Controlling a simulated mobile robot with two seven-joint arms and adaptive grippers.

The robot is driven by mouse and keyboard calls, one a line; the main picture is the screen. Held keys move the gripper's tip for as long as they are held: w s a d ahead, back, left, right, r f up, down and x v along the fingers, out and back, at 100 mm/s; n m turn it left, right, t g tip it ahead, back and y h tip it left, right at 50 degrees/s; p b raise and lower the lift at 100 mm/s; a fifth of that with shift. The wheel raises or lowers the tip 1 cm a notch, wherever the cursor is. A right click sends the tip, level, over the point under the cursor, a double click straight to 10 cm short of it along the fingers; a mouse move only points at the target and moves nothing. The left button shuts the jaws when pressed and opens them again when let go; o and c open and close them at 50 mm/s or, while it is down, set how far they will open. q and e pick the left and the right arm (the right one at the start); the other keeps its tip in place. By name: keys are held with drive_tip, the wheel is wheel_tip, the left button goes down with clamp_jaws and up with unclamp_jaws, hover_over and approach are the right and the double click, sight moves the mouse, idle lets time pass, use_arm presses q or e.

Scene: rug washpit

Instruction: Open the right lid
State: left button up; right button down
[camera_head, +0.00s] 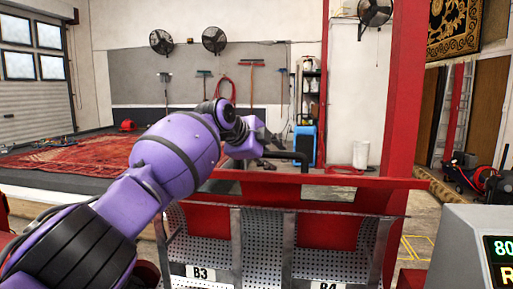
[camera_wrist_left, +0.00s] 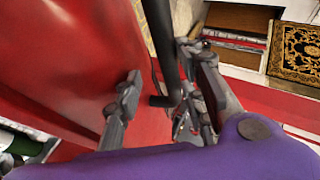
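My left gripper (camera_head: 264,148) is at the end of the purple arm, beside a black bar-shaped handle (camera_head: 296,157) above the red rail of a metal bin unit. In the left wrist view the left gripper (camera_wrist_left: 158,66) is open, with its fingers on either side of the black handle (camera_wrist_left: 166,45). I cannot tell whether either finger touches it. A large red surface (camera_wrist_left: 60,60) fills the left of that view. In the head view a red panel (camera_head: 328,231) shows above the right bin, labelled B4. Which part is the right lid is unclear. My right gripper is out of view.
The perforated metal bins (camera_head: 262,250) stand directly in front, with a B3 label on the left one. A red post (camera_head: 402,90) rises at the right. A grey display box (camera_head: 470,245) is at the lower right. A red rug (camera_head: 80,155) lies behind at the left.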

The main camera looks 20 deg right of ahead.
use_arm(q)
drive_tip(key=v, duration=1.1)
